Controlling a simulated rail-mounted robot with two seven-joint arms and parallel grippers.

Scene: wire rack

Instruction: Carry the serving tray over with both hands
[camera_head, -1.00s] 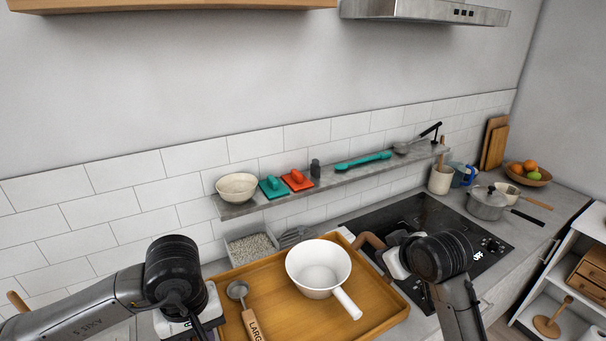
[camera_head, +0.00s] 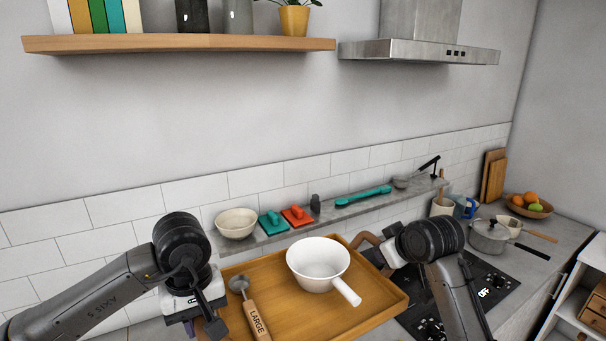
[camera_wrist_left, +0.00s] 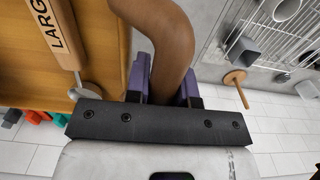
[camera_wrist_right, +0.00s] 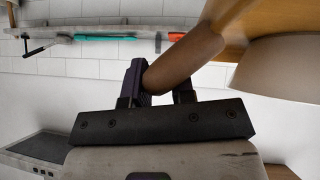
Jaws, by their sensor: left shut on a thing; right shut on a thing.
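The wooden serving tray (camera_head: 375,318) is in the lower middle of the head view. A white saucepan (camera_head: 318,262) stands upright on it, and a scoop marked LARGE (camera_head: 257,318) lies on its left part. My left gripper (camera_head: 212,322) is shut on the tray's left brown handle; the handle (camera_wrist_left: 168,45) runs between its fingers (camera_wrist_left: 163,82) in the left wrist view. My right gripper (camera_head: 380,258) is at the right brown handle (camera_head: 362,240); in the right wrist view its fingers (camera_wrist_right: 160,85) are around that handle (camera_wrist_right: 188,58). The tray's front edge is partly cut off.
A narrow wall ledge (camera_head: 300,228) behind the tray holds a bowl (camera_head: 236,223), red and teal items and utensils. A black hob (camera_head: 500,285) lies right of the tray. A pot (camera_head: 488,236) and fruit bowl (camera_head: 528,206) stand on the back right counter.

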